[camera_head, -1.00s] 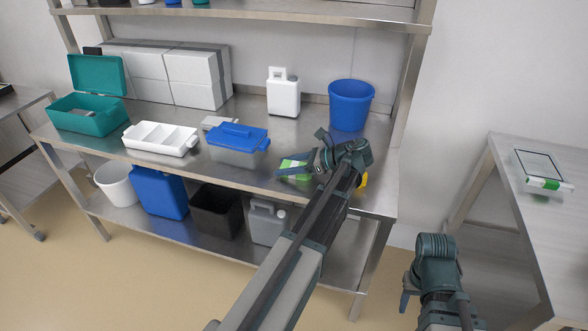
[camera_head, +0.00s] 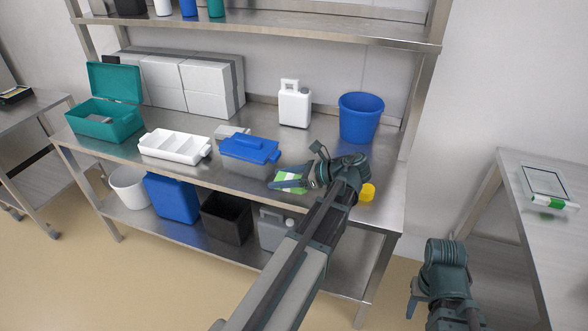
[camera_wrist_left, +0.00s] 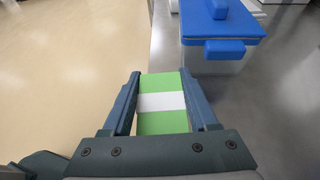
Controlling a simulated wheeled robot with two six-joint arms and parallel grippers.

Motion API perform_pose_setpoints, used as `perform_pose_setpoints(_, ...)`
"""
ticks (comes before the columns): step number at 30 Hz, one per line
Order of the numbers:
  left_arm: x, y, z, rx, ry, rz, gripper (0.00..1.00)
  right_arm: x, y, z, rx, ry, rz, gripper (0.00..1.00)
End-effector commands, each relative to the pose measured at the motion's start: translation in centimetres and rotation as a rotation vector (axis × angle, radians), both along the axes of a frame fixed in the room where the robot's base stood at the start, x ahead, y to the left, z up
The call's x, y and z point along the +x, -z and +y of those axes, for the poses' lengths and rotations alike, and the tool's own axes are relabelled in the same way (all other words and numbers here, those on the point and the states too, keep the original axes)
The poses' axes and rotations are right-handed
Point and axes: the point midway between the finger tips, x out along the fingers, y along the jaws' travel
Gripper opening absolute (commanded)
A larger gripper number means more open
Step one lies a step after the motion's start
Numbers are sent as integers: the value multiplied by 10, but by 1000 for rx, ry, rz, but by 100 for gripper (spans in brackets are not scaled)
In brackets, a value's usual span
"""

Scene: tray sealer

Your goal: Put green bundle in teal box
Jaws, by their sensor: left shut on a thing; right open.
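The green bundle (camera_wrist_left: 161,91), green with a white band around its middle, sits between the two fingers of my left gripper (camera_wrist_left: 165,88) in the left wrist view. In the head view the left gripper (camera_head: 290,180) is shut on the bundle (camera_head: 291,177) at the front edge of the table, right of the blue-lidded box. The teal box (camera_head: 122,124) stands open at the left end of the table, its lid raised at the back. Something grey lies inside it. My right gripper (camera_head: 413,303) is at the lower right, open, away from the table and partly hidden.
A white divided tray (camera_head: 174,158) and a clear box with a blue lid (camera_head: 250,148) stand between the bundle and the teal box. A blue bucket (camera_head: 361,118), a white jug (camera_head: 295,106) and white blocks (camera_head: 208,88) stand behind. An upper shelf (camera_head: 270,30) overhangs the back.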

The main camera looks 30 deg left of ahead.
Motion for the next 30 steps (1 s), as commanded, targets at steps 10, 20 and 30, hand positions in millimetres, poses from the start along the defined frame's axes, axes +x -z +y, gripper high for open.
perform_pose_setpoints(10,-88,-9,15,0,1,1,1,0,-9,0,0,0,0,50)
perform_pose_setpoints(20,-95,-15,17,1,1,1,1,0,-15,0,0,0,0,50)
perform_pose_setpoints(30,-95,-81,17,1,1,1,1,0,-81,0,0,0,0,50)
